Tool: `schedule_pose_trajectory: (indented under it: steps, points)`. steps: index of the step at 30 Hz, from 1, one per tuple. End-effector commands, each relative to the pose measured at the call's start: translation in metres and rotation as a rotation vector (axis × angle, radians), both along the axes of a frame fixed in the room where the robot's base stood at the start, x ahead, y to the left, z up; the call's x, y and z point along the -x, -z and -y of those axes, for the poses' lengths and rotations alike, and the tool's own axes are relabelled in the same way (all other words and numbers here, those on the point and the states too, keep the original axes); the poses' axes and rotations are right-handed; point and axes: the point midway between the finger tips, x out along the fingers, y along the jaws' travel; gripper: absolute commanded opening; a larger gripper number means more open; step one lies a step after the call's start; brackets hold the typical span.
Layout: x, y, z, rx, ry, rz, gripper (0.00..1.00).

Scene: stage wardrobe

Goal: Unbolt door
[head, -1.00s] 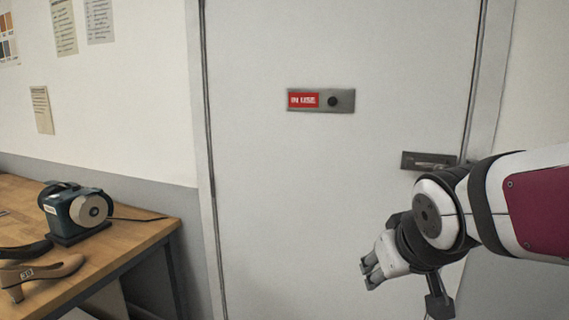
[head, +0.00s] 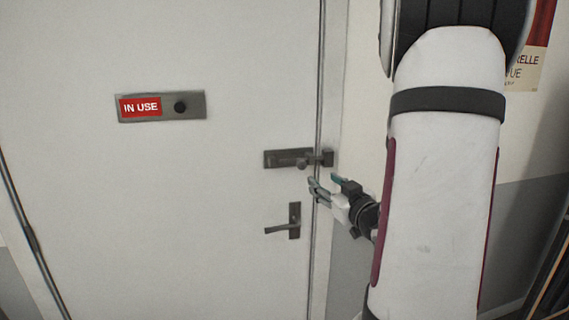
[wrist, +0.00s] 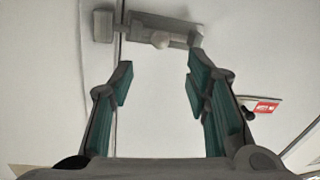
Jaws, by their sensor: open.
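The door (head: 225,210) is white and stands closed in its frame. A dark grey slide bolt (head: 280,159) with a round knob (head: 302,166) is mounted near the door's right edge. Its end meets the keeper (head: 328,158) on the frame, so the bolt looks shot across the gap. My gripper (head: 323,184) is open and empty, just below and right of the knob. In the wrist view the knob (wrist: 160,40) lies beyond the fingertips, roughly centred between them, with the keeper (wrist: 103,26) at left. No finger visibly touches the bolt.
A lever handle (head: 293,222) sits below the bolt, close to my gripper. A plate with a red "IN USE" sign (head: 140,107) and a dark knob is higher at left. My arm fills the right side. A poster (head: 525,68) hangs on the right wall.

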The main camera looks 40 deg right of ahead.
Motion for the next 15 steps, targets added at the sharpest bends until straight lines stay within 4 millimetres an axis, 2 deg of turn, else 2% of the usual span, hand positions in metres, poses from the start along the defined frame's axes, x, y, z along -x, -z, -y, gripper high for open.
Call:
schedule_pose_trajectory:
  steps: [5,15]
  points:
    - [-0.013,-0.001,0.006,0.001,-0.006,0.008,0.44]
    - [-0.073,0.0,0.031,0.001,-0.006,0.008,0.44]
